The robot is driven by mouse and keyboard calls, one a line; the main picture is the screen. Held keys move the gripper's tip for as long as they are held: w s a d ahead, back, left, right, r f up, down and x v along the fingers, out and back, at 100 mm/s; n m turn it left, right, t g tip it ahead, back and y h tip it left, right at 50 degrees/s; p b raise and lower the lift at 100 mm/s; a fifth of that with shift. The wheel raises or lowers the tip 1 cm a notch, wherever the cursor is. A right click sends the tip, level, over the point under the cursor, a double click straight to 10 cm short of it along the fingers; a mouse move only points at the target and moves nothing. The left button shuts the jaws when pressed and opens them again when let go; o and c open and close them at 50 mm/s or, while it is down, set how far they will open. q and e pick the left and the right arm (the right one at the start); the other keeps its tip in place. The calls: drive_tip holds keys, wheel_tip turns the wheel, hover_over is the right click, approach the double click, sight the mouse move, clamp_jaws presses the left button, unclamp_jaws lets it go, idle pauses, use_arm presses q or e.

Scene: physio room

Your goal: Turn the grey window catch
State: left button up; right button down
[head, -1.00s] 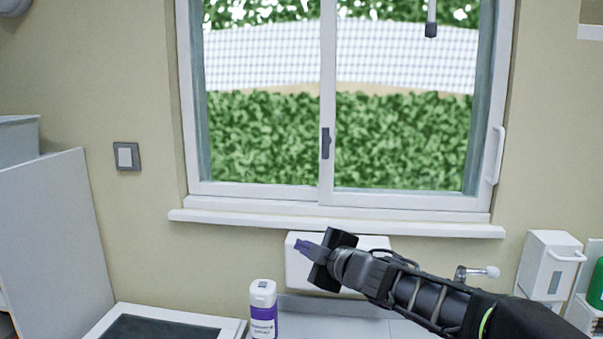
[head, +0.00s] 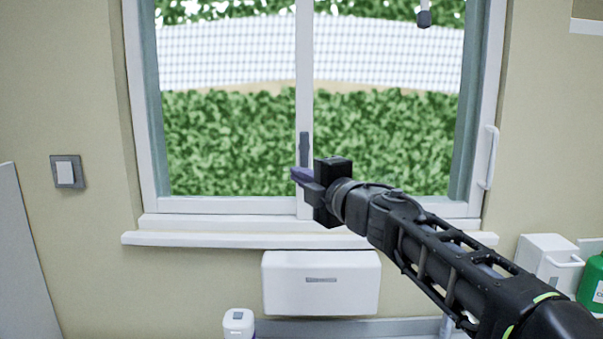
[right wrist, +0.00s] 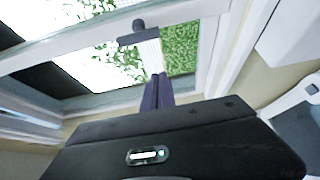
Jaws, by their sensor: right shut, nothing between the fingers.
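The grey window catch (head: 304,148) is a small upright piece on the white middle bar of the window (head: 304,60). My left gripper is not in view.
The white sill (head: 200,239) runs under the window. A white box (head: 321,283) is on the wall below it. A bottle (head: 238,324) stands at the bottom. A white handle (head: 488,157) is on the window's right side. A dark-tipped wand (head: 424,18) hangs at top right.

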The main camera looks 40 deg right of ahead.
sight(304, 148)
drive_tip(key=w+d, duration=0.1)
drive_tip(key=w, duration=0.8)
drive_tip(key=d, duration=0.1)
drive_tip(key=s+d, duration=0.2)
drive_tip(key=d, duration=0.1)
drive_tip(key=shift+w, duration=0.1)
